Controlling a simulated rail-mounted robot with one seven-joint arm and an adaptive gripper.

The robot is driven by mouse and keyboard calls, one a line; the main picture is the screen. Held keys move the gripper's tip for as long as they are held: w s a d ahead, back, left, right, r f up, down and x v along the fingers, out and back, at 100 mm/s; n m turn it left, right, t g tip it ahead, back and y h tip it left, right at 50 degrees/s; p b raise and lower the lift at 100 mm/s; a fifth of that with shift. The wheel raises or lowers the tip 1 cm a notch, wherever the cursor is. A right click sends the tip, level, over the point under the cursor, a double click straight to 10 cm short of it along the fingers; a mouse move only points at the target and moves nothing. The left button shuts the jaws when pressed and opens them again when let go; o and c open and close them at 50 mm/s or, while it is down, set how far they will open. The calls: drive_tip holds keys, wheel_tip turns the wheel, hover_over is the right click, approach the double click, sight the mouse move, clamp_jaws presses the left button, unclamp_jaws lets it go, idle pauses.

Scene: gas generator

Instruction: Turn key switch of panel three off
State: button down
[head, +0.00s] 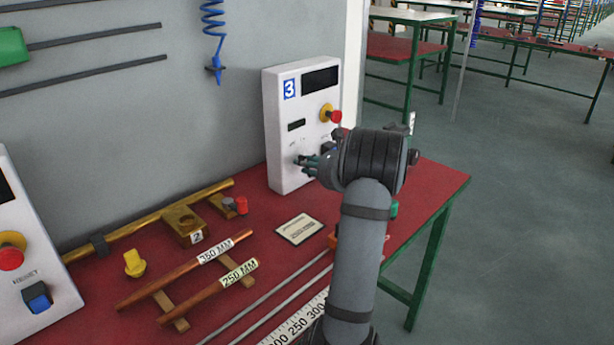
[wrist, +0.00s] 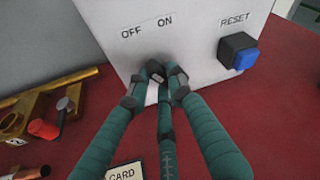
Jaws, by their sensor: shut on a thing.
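Panel three (head: 283,140) is a white box with a blue "3" label, standing at the back of the red table in the head view. Its lower front face (wrist: 200,58) fills the top of the wrist view, with OFF and ON labels. The key switch (wrist: 155,69) is a small dark part below these labels, mostly hidden by my fingers. My gripper (wrist: 158,84) has its green fingers shut on the key switch. In the head view my gripper (head: 306,162) is at the panel's lower front, and the switch cannot be made out there.
A blue RESET button (wrist: 238,53) is right of the switch. A red emergency button (head: 332,115) is higher on the panel. Copper rods (head: 190,270), a brass block (head: 184,224) and a card (head: 299,229) lie on the table (head: 430,190). Another white panel (head: 30,260) stands left.

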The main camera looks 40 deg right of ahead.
idle(0.5)
drive_tip(key=c, duration=1.5)
unclamp_jaws()
drive_tip(key=shift+c, duration=0.2)
drive_tip(key=v, duration=1.2)
drive_tip(key=x, duration=1.2)
drive_tip(key=shift+p, duration=0.3)
